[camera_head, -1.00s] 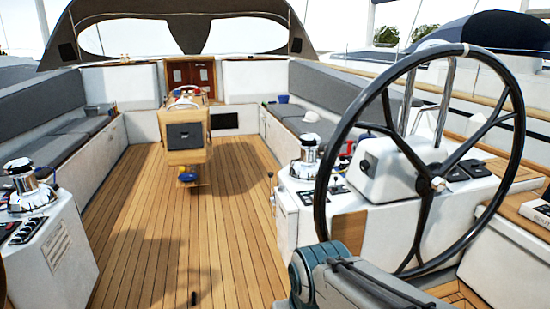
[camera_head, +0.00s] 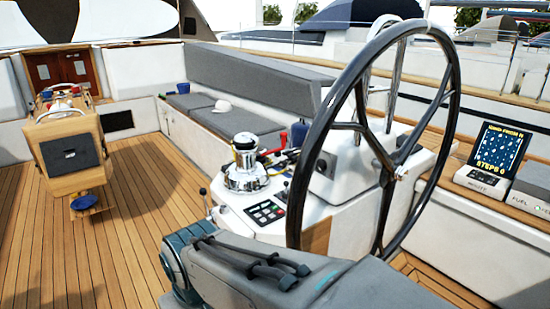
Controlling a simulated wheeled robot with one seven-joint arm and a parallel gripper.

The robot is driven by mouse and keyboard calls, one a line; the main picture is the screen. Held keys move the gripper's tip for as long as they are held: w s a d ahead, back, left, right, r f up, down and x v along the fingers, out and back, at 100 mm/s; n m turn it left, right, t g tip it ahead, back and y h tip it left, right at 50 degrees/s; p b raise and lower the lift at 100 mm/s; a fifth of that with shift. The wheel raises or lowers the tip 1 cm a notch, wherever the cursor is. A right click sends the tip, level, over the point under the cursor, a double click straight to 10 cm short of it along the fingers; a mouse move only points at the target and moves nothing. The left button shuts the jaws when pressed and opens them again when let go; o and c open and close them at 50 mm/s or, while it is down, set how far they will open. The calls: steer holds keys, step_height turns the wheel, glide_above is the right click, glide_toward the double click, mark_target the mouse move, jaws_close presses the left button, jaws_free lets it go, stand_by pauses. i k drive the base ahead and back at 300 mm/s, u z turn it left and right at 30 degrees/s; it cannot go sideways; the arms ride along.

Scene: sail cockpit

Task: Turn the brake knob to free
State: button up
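The large black steering wheel (camera_head: 300,185) stands upright on the right side of the cockpit, seen at an angle. Its pale hub (camera_head: 400,172) shows at the centre, where the spokes meet. The white helm pedestal (camera_head: 335,170) is behind the wheel, partly covered by its rim and spokes. I cannot make out a part that is clearly the brake knob, nor its setting. My grey and teal arm (camera_head: 265,265) fills the bottom middle of the view, in front of the wheel. My gripper's fingertips do not show.
A chrome winch (camera_head: 245,165) and a button panel (camera_head: 265,211) are on the white console left of the wheel. A lit screen (camera_head: 495,148) stands at the right. A wooden table (camera_head: 70,150) is at the left. The teak floor (camera_head: 130,235) between table and console is clear.

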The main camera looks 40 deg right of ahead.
mark_target(321, 166)
steer(key=z, duration=0.65)
steer(key=i, duration=0.85)
steer(key=z, duration=0.75)
